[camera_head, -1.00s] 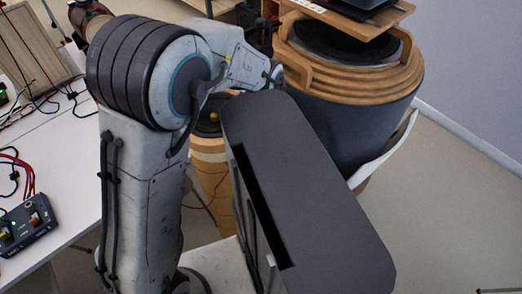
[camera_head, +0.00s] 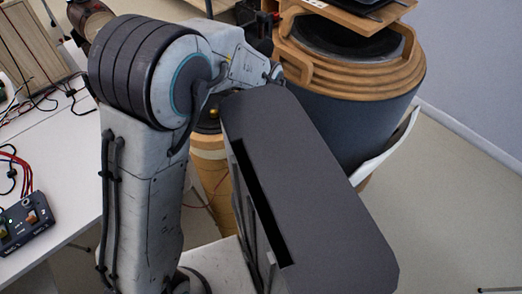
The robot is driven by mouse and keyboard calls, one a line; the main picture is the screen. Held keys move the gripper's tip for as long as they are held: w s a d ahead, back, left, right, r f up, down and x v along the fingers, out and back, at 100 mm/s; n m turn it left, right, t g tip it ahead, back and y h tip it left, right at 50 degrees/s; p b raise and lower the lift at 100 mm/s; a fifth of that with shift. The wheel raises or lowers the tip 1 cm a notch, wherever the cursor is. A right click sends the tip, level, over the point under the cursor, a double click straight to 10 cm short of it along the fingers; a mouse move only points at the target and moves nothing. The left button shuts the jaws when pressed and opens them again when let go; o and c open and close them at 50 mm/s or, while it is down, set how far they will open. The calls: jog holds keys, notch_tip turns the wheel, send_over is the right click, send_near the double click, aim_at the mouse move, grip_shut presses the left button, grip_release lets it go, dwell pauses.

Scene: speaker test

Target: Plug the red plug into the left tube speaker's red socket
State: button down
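My grey arm fills the middle left of the view and reaches toward the back. Its far end is hidden among dark parts, and I cannot make out the gripper's fingers. A slim tan tube speaker (camera_head: 212,170) with a dark cone top stands behind my arm, partly covered by it. A much larger round speaker (camera_head: 340,110) with wooden rings and a dark body stands to its right. A thin red wire (camera_head: 197,207) shows beside the slim speaker. I cannot make out the red plug or the red socket.
A white table (camera_head: 65,165) at left bears a black box (camera_head: 25,222) with red cables (camera_head: 18,165). A wooden board (camera_head: 32,45) stands at the back left. A white curved piece (camera_head: 385,150) juts out beside the large speaker. Bare floor (camera_head: 455,200) lies at right.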

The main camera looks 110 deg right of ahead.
jog(key=c, duration=1.1)
grip_release()
jog(key=shift+f, duration=0.1)
jog(key=shift+c, duration=0.2)
jog(key=shift+r+p, duration=3)
jog(key=shift+r, duration=0.8)
